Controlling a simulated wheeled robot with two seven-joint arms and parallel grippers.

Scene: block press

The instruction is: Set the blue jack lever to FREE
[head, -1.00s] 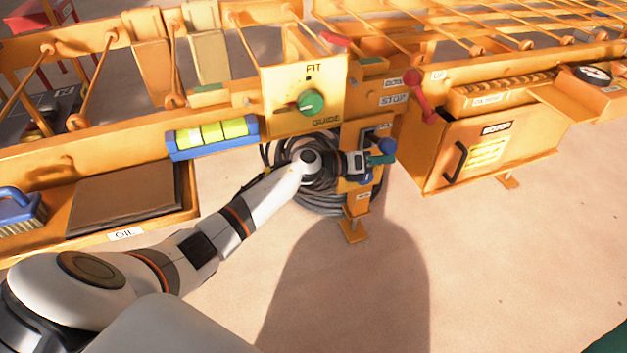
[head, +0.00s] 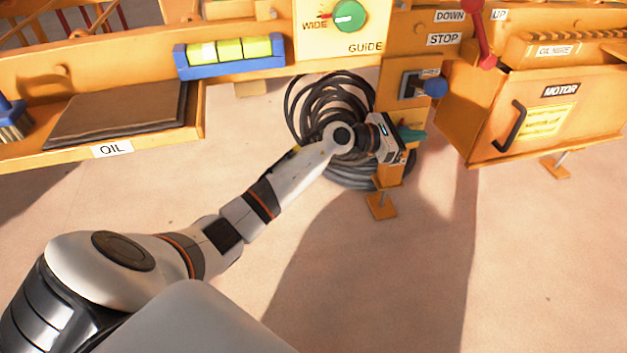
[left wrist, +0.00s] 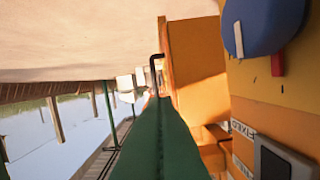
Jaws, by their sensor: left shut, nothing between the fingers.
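In the left wrist view the shut green fingers (left wrist: 156,135) point up the picture. A blue disc (left wrist: 262,22) with a red mark is at the upper right there, on an orange face. I cannot tell whether the fingers touch anything. My right gripper is not in view.
Coiled dark hose (head: 325,110) lies behind my left arm. A motor box (head: 545,120) with a black handle and a red lever (head: 483,40) stand to the right. A green guide knob (head: 350,16) and a blue level (head: 229,56) are above left. The floor in front is clear.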

